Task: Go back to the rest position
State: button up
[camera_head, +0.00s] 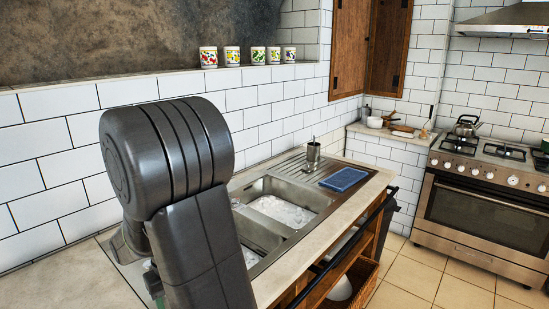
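My dark grey arm fills the left centre of the head view, rising in front of the counter and sink. The end of the arm is not visible, so my gripper is not in view and I cannot see whether anything is in it. The arm hides part of the counter, the sink's near left side and the tiled wall behind it.
A double metal sink (327,197) is set in the counter (281,286), with a metal cup (313,155) and a blue tray (344,179) beside it. Several patterned cups (232,56) line the wall ledge. A stove (478,205) stands right; tiled floor (412,277) is clear.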

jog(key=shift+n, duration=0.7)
